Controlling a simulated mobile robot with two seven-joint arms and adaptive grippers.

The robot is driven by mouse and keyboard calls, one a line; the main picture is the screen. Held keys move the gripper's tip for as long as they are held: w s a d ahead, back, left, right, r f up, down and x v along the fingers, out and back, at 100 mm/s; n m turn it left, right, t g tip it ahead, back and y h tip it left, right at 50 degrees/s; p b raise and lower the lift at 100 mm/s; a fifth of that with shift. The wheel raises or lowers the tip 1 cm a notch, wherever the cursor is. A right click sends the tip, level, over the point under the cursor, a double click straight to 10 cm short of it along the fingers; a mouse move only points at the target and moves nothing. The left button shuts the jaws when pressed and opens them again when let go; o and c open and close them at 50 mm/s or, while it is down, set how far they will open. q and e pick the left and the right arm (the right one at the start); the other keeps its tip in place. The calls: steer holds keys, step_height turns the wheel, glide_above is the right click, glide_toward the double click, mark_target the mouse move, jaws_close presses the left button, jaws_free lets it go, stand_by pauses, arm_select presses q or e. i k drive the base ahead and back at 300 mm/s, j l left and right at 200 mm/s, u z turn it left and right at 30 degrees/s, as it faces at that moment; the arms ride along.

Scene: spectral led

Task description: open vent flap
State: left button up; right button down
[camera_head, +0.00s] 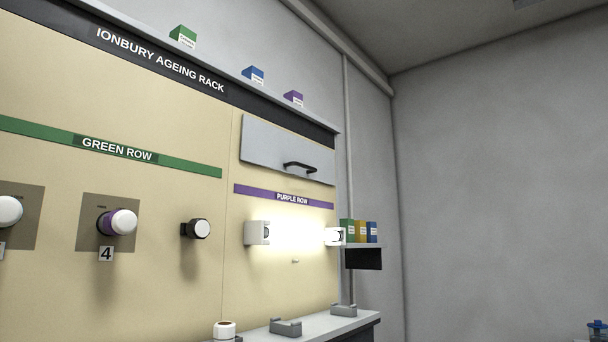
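The vent flap (272,150) is a light grey rectangular panel on the upper right of the tan rack, above the purple row label (290,197). A black bar handle (300,167) sits near its lower edge. The flap looks closed and lies close to the rack face, though its exact tilt is hard to tell. Neither of my grippers is in view.
Round fittings (122,222) stick out of the rack's left part. A lit lamp glows between two white holders (258,233). Below is a grey ledge (312,327) with small blocks. A side shelf (362,257) holds small boxes.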

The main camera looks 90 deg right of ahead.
mark_target(263, 143)
steer(key=k+l+z, duration=0.1)
steer(key=z, duration=2.55)
